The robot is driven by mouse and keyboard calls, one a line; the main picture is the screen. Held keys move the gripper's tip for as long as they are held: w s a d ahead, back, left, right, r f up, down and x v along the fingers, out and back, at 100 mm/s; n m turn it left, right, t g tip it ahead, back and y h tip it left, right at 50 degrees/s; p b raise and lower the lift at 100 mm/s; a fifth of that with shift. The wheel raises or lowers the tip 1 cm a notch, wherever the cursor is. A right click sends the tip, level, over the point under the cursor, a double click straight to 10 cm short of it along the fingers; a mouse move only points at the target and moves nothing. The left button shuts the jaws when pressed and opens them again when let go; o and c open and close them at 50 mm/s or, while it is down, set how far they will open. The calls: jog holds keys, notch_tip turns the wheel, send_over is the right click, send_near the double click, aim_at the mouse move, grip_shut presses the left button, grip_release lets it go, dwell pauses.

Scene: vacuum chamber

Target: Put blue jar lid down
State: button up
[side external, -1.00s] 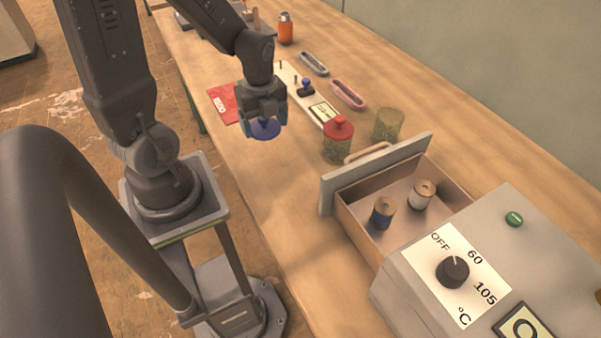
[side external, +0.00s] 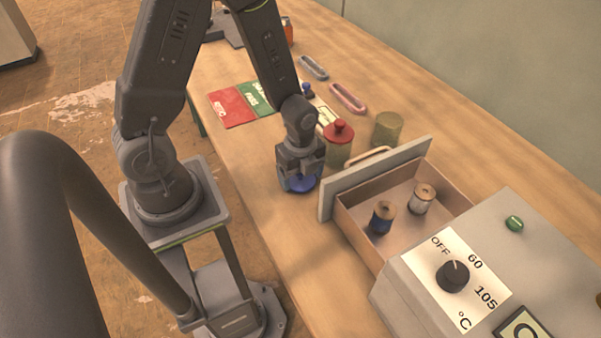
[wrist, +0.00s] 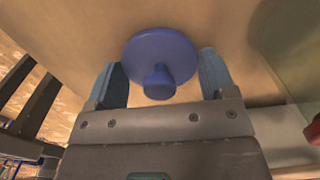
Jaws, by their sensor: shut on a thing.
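The blue jar lid (side external: 301,186) is a round disc with a knob, under my gripper (side external: 300,172) in the side view. My gripper is shut on the lid, low over the table left of the drawer front. I cannot tell whether the lid touches the table. In the wrist view the lid (wrist: 160,52) lies between the two fingers of my gripper (wrist: 164,70), with its knob toward the palm.
An open drawer (side external: 350,208) holds a blue-wound spool (side external: 382,217) and a pale spool (side external: 422,198). A red-lidded jar (side external: 339,142) stands close behind my gripper, beside a lidless jar (side external: 387,128). The table left and in front of my gripper is clear.

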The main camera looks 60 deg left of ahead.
jog(key=shift+f, duration=0.15)
jog(key=o, duration=0.8)
jog(key=shift+o, duration=0.2)
notch_tip(320, 180, up, 12)
notch_tip(320, 180, up, 10)
jog(key=n+t, duration=0.3)
jog(key=n, duration=0.6)
send_over(293, 188)
jog(key=s+d+r+n+t, duration=0.1)
jog(key=s+r+n+t, duration=0.1)
jog(key=s+r+n, duration=0.3)
jog(key=shift+d+r+n+t, duration=0.2)
jog(key=shift+n+t, duration=0.1)
jog(key=shift+n, duration=1.7)
